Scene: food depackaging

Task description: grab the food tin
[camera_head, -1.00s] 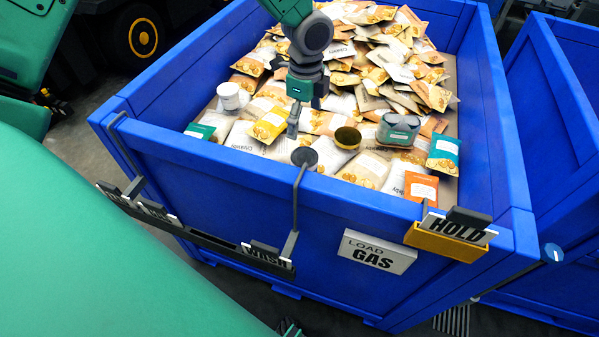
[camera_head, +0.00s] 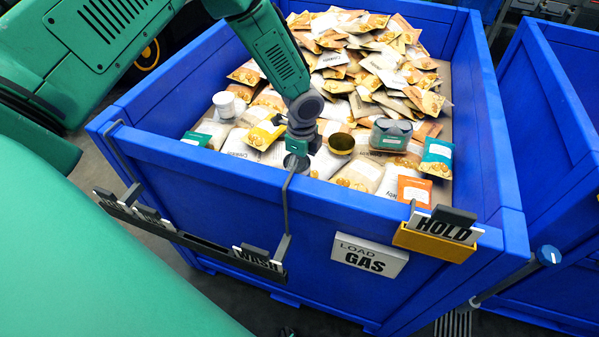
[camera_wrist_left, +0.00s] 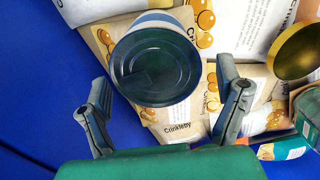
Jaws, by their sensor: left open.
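A food tin with a dark round lid (camera_head: 291,161) stands just inside the near wall of the blue bin. In the left wrist view the same tin (camera_wrist_left: 156,66) shows its dark lid and a pale side, ahead of my fingers and roughly between them. My left gripper (camera_head: 297,150) is open and empty, pointing down close above the tin and partly covering it. In the left wrist view its two fingers (camera_wrist_left: 165,82) are spread wide. I cannot tell whether they touch the tin. My right gripper is not in view.
A gold-topped tin (camera_head: 341,143), a white tin (camera_head: 224,104) and a grey-green container (camera_head: 391,133) lie near by among several food pouches (camera_head: 385,70). The blue bin's near wall (camera_head: 220,180) is close to the gripper, with a hook (camera_head: 286,205) over it.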

